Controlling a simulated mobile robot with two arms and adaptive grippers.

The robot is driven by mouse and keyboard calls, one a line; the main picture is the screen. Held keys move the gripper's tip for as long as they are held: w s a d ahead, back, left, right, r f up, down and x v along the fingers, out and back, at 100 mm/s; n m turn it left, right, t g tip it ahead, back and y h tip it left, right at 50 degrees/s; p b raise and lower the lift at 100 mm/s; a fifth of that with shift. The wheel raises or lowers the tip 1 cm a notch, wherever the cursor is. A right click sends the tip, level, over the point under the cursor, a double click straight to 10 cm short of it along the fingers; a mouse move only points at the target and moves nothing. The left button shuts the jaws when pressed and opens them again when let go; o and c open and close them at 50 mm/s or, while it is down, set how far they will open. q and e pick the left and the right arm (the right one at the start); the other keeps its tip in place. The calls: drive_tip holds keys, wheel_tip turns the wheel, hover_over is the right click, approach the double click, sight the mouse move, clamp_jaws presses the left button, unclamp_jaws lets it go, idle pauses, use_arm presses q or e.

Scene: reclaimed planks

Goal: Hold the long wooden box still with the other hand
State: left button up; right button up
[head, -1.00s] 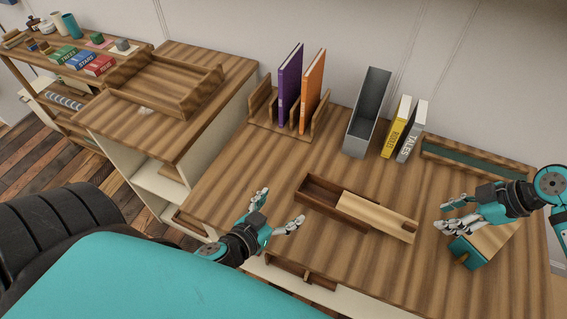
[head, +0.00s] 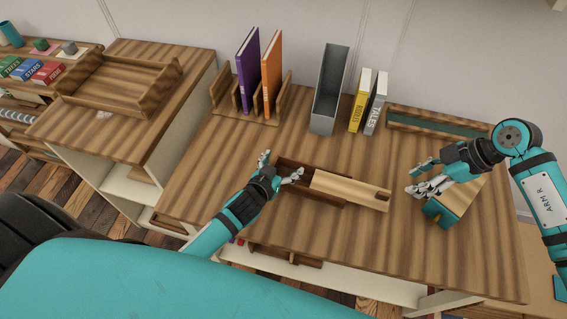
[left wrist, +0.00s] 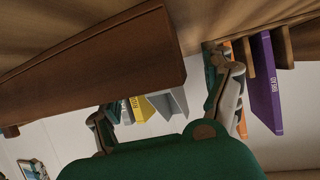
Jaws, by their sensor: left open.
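The long wooden box (head: 303,167) lies on the table, dark brown, with a pale sliding lid (head: 345,188) covering its right part and its left part uncovered. In the left wrist view its dark wall (left wrist: 110,70) fills the upper left. My left gripper (head: 281,164) is open at the box's left end, its fingers spread to either side of that end. I cannot tell whether they touch it. In the left wrist view its fingers (left wrist: 165,108) are apart. My right gripper (head: 412,177) is open and appears empty, to the right of the box, above a wood-and-teal block (head: 446,208).
Behind the box stand a book rack (head: 228,97) with a purple and an orange book, a grey file holder (head: 328,90), and yellow and grey books (head: 359,100). A shallow tray (head: 440,124) lies at the back right. The table's front middle is clear.

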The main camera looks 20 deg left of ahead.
use_arm(q)
drive_tip(key=shift+w+f, duration=0.25)
drive_tip(key=shift+w, duration=0.25)
clamp_jaws()
idle(0.3)
idle(0.5)
